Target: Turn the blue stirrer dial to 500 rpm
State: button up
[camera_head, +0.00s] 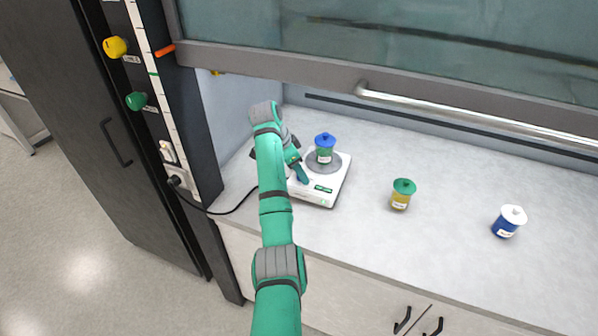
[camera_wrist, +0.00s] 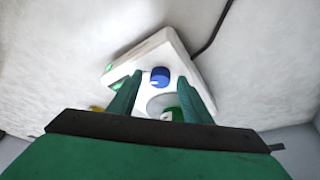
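The blue stirrer dial (camera_wrist: 160,77) shows in the wrist view on the white stirrer hotplate (camera_wrist: 178,62), which also shows in the head view (camera_head: 318,196). My gripper (camera_wrist: 160,79) is open, with one green finger on each side of the dial in the picture. Gaps show between the dial and both fingers, so I see no contact. In the head view my gripper (camera_head: 301,174) is over the hotplate's front left part and hides the dial. Small green displays (camera_wrist: 113,67) show on the hotplate. The dial's setting cannot be read.
A green jar with a blue lid (camera_head: 325,147) stands on the hotplate's round plate. A green-lidded jar (camera_head: 402,194) and a white-lidded blue jar (camera_head: 509,221) stand to the right. A raised sash (camera_head: 390,98) is behind. A black cable (camera_head: 233,211) runs left.

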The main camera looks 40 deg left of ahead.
jog(key=shift+r, duration=0.1)
jog(key=v, duration=1)
jog(key=shift+s+r, duration=0.15)
jog(key=shift+r, duration=0.15)
jog(key=shift+f, duration=0.1)
dwell(0.4)
